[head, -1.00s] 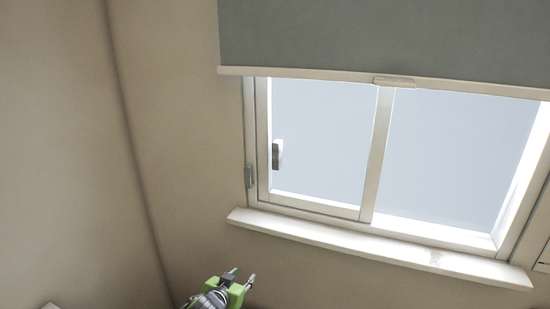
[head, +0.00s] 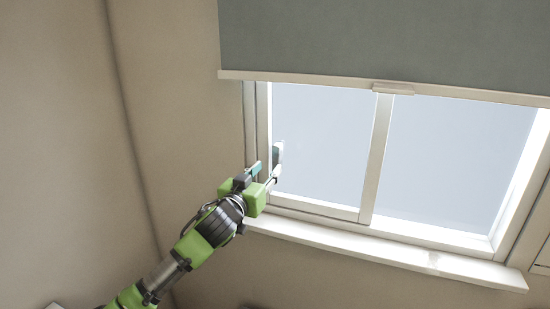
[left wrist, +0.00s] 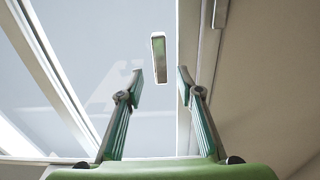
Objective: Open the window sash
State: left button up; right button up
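The window sash (head: 380,150) is the left pane in its white frame; no clear gap shows at its left edge. Its small upright handle (head: 278,152) is on the left side of the sash. In the left wrist view the handle (left wrist: 158,58) stands just beyond and between my fingertips. My left gripper (head: 266,172) is at the lower left of the sash, just below the handle in the head view. In the left wrist view the gripper (left wrist: 160,75) is open and empty. Whether it touches anything is unclear. My right gripper is in neither view.
A grey roller blind (head: 390,40) covers the window's top. The white sill (head: 380,254) juts out below the frame. The wall (head: 175,130) at left is bare. A grey fitting (left wrist: 220,12) sits on the frame beside the sash in the left wrist view.

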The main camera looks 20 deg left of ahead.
aim_at(275, 161)
pick_arm(q)
jog(key=shift+w+d+p, duration=0.1)
jog(key=shift+w+p, duration=0.7)
jog(key=shift+w, duration=2.8)
grip_shut()
